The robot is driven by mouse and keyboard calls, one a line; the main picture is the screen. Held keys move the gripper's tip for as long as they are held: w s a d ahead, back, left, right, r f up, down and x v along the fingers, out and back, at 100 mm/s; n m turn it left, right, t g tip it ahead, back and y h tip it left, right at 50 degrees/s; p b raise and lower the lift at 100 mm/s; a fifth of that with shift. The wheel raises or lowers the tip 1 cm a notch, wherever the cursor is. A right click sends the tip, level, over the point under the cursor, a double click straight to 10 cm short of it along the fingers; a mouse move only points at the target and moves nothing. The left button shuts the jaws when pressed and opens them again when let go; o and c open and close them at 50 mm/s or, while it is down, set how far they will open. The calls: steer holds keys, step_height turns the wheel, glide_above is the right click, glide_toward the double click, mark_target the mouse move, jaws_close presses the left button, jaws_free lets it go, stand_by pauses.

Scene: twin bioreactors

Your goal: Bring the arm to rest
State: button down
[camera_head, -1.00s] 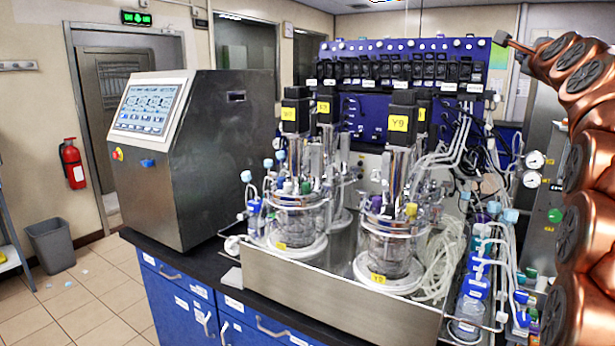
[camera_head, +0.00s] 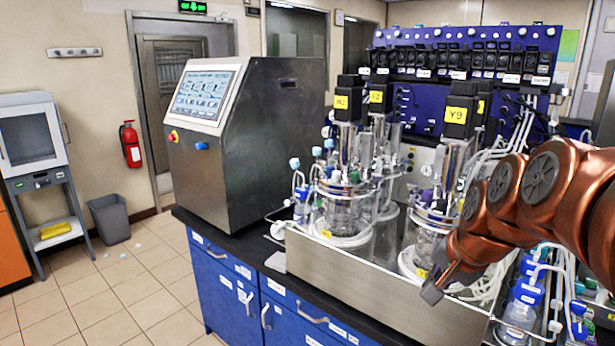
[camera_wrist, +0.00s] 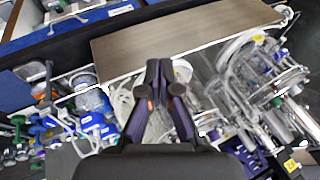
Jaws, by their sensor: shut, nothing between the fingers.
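My copper-coloured arm (camera_head: 530,195) reaches in from the right of the head view, bent low in front of the right bioreactor, marked Y9 (camera_head: 460,116). It overlaps the lower part of that vessel in the picture; I cannot tell whether they touch. My gripper (camera_wrist: 158,75) shows in the wrist view as dark fingers closed together and empty. Below the fingers in that view are tubing and the steel tray wall (camera_wrist: 180,38).
The left bioreactor (camera_head: 345,210) stands in the steel tray (camera_head: 370,290) on the dark bench top. A control cabinet (camera_head: 245,140) stands left of it. Bottles with blue caps (camera_head: 525,300) crowd the right. Open tiled floor (camera_head: 130,290) lies at the left, with a grey bin (camera_head: 110,218).

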steer(key=s+a+f+n+g, duration=0.1)
steer(key=s+f+n+g, duration=0.1)
steer(key=s, duration=0.7)
steer(key=s+a+f+n+g, duration=0.2)
steer(key=s+f+n+g, duration=0.1)
steer(key=s+f, duration=0.4)
steer(key=s+a+f+n+g+h, duration=0.1)
steer(key=s+f+n, duration=0.3)
steer(key=s, duration=0.7)
steer(key=shift+a+f+g, duration=0.15)
steer(key=shift+f+g, duration=0.45)
steer(key=shift+g, duration=0.2)
